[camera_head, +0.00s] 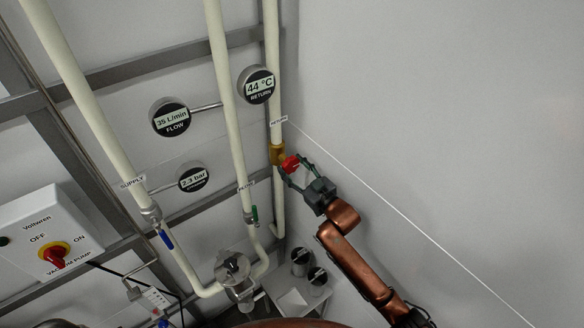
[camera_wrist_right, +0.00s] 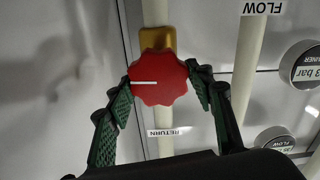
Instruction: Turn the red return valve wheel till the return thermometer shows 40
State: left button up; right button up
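The red return valve wheel (camera_head: 290,163) sits on a brass valve body (camera_head: 277,154) on the return pipe. In the right wrist view the wheel (camera_wrist_right: 158,79) faces me, with a white mark pointing left. My right gripper (camera_head: 291,168) has one finger on each side of the wheel. In the right wrist view its fingertips (camera_wrist_right: 159,80) meet the wheel's left and right edges, so it looks shut on the rim. The round return thermometer (camera_head: 259,85) above reads 44 °C. My left gripper is not in view.
The flow gauge (camera_head: 171,118) reads 35 L/min and a pressure gauge (camera_head: 193,178) reads 2.3 bar. A pipe with a green handle (camera_head: 254,214) runs left of the return pipe. The vacuum pump switch box (camera_head: 45,235) is at lower left. The right wall is bare.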

jog(key=shift+w+f, duration=0.25)
jog(key=shift+w, duration=0.05)
jog(key=c, duration=0.3)
jog(key=shift+c, duration=0.9)
jog(key=shift+s+a, duration=0.1)
jog(key=shift+r+m+p, duration=0.1)
jog(key=shift+m+p, duration=0.8)
jog(key=shift+m, duration=0.3)
jog(key=o, duration=1.1)
jog(key=shift+o, duration=0.2)
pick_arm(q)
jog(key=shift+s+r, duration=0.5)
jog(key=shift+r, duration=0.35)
pick_arm(e)
jog(key=v, duration=1.2)
jog(key=shift+a, duration=0.15)
